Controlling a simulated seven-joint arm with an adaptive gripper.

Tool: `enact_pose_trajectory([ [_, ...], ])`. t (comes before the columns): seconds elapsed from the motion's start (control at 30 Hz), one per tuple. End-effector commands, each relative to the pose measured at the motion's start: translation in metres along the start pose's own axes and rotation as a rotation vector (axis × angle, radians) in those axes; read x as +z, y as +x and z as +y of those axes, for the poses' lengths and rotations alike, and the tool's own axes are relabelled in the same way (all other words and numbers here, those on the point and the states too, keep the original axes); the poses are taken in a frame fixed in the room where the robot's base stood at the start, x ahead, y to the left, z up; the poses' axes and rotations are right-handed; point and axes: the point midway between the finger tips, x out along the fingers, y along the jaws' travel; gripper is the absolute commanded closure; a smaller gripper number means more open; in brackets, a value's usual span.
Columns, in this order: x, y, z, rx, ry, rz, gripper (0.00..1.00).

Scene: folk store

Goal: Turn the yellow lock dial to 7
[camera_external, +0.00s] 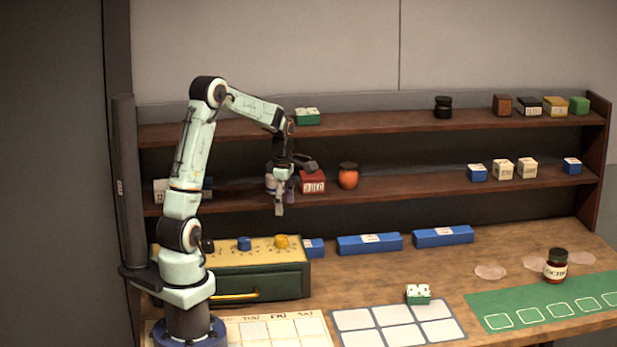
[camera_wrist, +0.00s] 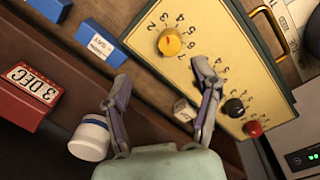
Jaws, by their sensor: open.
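The yellow lock dial (camera_external: 281,242) sits on the tan top of a dark green box with a drawer, at its right end. In the wrist view the yellow dial (camera_wrist: 170,43) is ringed by printed numbers; which number it points to is too small to tell. My gripper (camera_external: 279,208) hangs above the box top, fingers down, apart from the dial. In the wrist view my gripper (camera_wrist: 161,73) is open and empty, and the dial lies beyond the gap between the fingertips. A blue dial (camera_external: 244,243) sits left of the yellow one; a finger probably hides it in the wrist view.
A black dial (camera_wrist: 235,107) and a red knob (camera_wrist: 253,128) are on the same box. Shelves behind hold a red calendar block (camera_external: 313,182) and an orange jar (camera_external: 348,176) near my gripper. Blue blocks (camera_external: 370,243) lie right of the box. The drawer has a yellow handle (camera_external: 234,296).

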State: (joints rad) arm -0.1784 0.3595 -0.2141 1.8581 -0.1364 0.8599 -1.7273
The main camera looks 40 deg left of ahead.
Motion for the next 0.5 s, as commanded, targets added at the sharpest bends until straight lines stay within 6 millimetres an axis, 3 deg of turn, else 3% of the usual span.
enact_pose_trajectory([
  [0.1,-0.005,0.023,-0.006,-0.062,-0.013,0.003,0.37],
  [0.5,-0.009,0.080,-0.011,-0.072,-0.019,0.005,0.37],
])
